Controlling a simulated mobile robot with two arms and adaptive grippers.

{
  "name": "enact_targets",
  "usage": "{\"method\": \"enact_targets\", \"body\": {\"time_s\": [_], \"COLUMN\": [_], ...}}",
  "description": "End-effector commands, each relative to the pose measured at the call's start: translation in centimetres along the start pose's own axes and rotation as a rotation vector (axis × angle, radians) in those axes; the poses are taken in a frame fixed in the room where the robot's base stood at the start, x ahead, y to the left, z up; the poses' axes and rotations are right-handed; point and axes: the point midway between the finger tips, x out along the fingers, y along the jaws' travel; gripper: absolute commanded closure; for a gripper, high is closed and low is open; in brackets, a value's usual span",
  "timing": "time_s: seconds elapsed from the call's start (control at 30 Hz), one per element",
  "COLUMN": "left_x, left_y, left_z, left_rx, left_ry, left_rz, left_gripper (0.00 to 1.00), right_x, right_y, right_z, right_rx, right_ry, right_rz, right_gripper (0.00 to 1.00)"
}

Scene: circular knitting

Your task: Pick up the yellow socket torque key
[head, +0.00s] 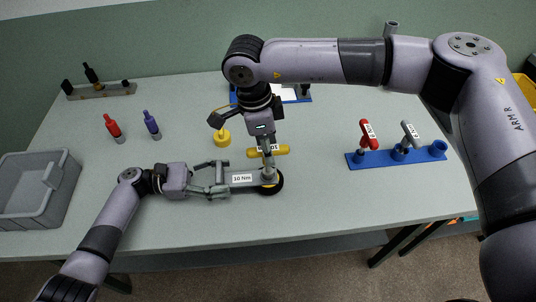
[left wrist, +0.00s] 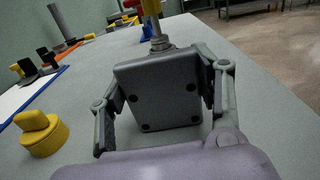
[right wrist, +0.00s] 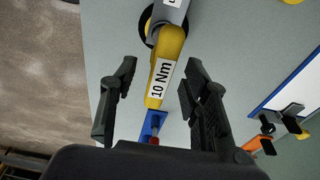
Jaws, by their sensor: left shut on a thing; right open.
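My left gripper (head: 222,180) is shut on the block's left end. In the left wrist view the block (left wrist: 158,90) fills the space between the fingers. My right gripper (head: 266,142) is above the key, pointing down. In the right wrist view its fingers are open and apart, and the yellow handle with a "10 Nm" label (right wrist: 162,72) shows between and beyond them, not gripped.
A blue rack (head: 358,160) at the right holds a red key (head: 368,135) and a grey key (head: 409,133). A grey bin (head: 40,190) is at the left edge. The front table is clear.

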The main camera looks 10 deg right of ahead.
Motion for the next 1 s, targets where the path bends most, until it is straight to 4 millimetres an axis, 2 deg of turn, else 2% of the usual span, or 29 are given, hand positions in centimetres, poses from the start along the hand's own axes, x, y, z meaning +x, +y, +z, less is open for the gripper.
{"method": "enact_targets", "body": {"time_s": [0.1, 0.3, 0.9, 1.0], "left_x": [0.04, 0.05, 0.05, 0.05], "left_y": [-0.05, -0.05, -0.06, -0.06], "left_z": [-0.04, -0.05, -0.06, -0.06], "left_rx": [-0.001, -0.001, -0.001, -0.001], "left_ry": [0.0, 0.0, 0.0, 0.0], "left_rz": [-0.001, -0.001, -0.001, -0.001], "left_gripper": [0.66, 0.66, 0.66, 0.66], "right_x": [1.22, 1.27, 1.23, 1.22], "right_y": [-0.03, -0.05, -0.05, -0.05], "right_z": [-0.08, -0.07, -0.07, -0.06], "right_rx": [0.001, 0.002, 0.001, 0.001], "right_ry": [0.001, 0.0, 0.0, 0.0], "right_rz": [0.0, -0.001, 0.0, 0.0], "right_gripper": [0.57, 0.57, 0.97, 1.0]}}
